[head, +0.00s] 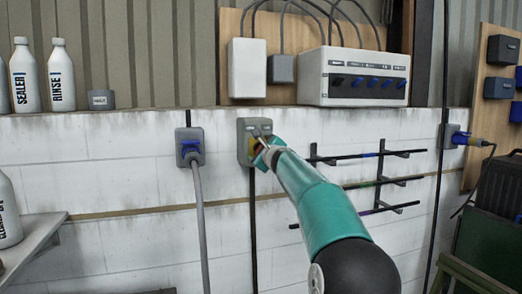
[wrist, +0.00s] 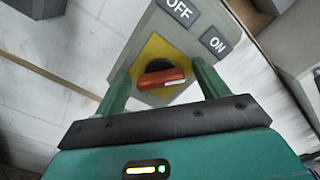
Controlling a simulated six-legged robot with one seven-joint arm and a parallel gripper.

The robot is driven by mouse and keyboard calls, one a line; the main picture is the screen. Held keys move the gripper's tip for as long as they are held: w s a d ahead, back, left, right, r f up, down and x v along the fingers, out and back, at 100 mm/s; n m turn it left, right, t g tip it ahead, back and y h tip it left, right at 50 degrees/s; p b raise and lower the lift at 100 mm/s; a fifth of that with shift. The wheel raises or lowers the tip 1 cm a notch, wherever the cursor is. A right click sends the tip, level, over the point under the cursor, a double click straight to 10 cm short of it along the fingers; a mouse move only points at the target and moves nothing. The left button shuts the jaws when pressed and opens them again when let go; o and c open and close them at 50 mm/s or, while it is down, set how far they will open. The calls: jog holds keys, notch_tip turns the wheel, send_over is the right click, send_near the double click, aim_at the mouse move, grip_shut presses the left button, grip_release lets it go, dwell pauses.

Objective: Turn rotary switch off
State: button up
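The rotary switch is a grey box (head: 244,129) on the white block wall, partly hidden by my arm in the head view. In the wrist view it has a yellow plate (wrist: 176,51) with a red knob (wrist: 162,77) on a black base. An OFF label (wrist: 179,11) and an ON label (wrist: 215,43) sit above and to the right of the knob. The knob's white-marked end points right. My gripper (wrist: 160,82) is open, with one green finger on each side of the knob. A small gap shows on the right; contact on the left is hard to tell.
A grey socket with a blue plug (head: 189,147) and hanging cable is left of the switch. Black wall racks (head: 375,157) stick out to the right. A white control box (head: 352,77) is above. Bottles (head: 61,76) stand on the ledge at upper left.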

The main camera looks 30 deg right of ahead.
jog(key=c, duration=0.9)
jog(key=shift+o, duration=0.2)
jog(key=shift+n, duration=0.5)
jog(key=shift+f+n, duration=0.2)
jog(key=shift+n, duration=3.55)
jog(key=shift+f+n, duration=0.2)
jog(key=shift+n, duration=3.55)
jog(key=o, duration=1)
